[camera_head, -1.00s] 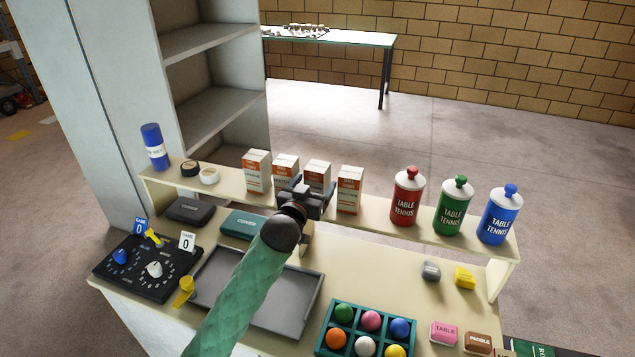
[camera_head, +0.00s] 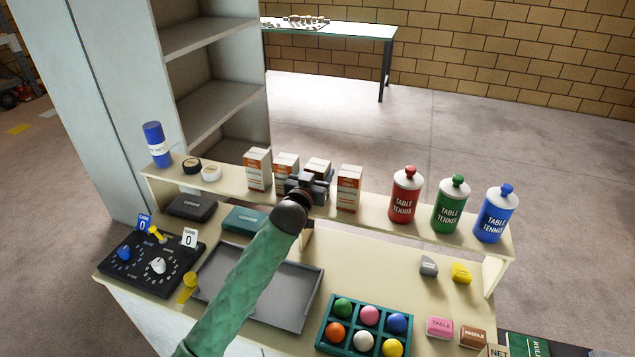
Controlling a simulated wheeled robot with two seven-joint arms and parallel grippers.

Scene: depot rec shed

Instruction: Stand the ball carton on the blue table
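Several white-and-orange cartons stand upright in a row on the raised cream shelf (camera_head: 385,213): one at the left (camera_head: 257,170), a second (camera_head: 285,162), a third (camera_head: 318,165) and one at the right (camera_head: 348,187). My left gripper (camera_head: 308,184) is at the third carton, in front of it and hiding its lower part. Whether its fingers have closed on the carton is hidden. A table with a pale bluish-green top (camera_head: 365,33) stands far back by the brick wall; I see no plainly blue table. My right gripper is not in view.
Red (camera_head: 404,197), green (camera_head: 450,206) and blue (camera_head: 495,216) table tennis canisters stand right of the cartons. A blue bottle (camera_head: 156,146) and tape rolls (camera_head: 192,165) are left. A grey tray (camera_head: 305,290) and ball rack (camera_head: 378,340) lie below. Items cover part of the far table.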

